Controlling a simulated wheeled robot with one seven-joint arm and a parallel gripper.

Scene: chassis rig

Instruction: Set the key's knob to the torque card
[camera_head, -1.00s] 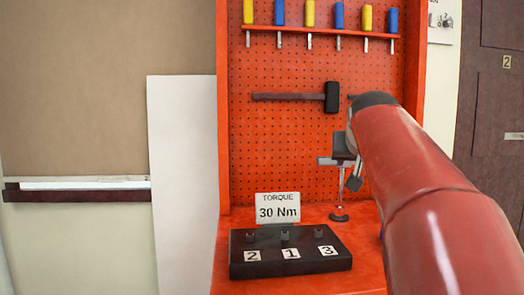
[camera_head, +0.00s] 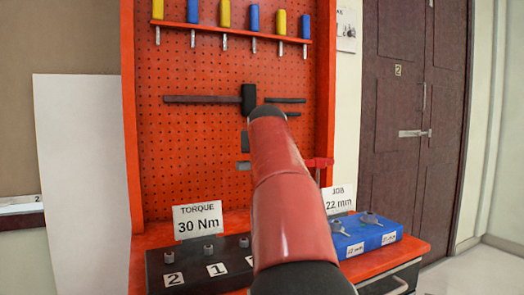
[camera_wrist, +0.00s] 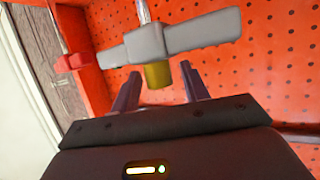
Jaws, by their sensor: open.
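The torque card (camera_head: 198,222) reads "TORQUE 30 Nm" and stands behind a black block. In the wrist view the key appears as a grey crossbar (camera_wrist: 185,36) with a silver shaft and a brass-coloured knob (camera_wrist: 158,75). My gripper (camera_wrist: 159,88) is open, its two dark fingers on either side of the knob with gaps showing. I cannot tell any setting marks on the knob. In the head view my red arm hides the gripper and most of the key; a grey end of the crossbar (camera_head: 243,165) shows to its left.
The black block (camera_head: 165,258) holds sockets numbered 2 and 1; its right end is hidden. A blue tray (camera_head: 368,240) holds metal pieces beside a "JOB 22 mm" card (camera_head: 339,200). A red fixture (camera_head: 319,163) stands right of my arm. The orange pegboard (camera_head: 190,130) is behind.

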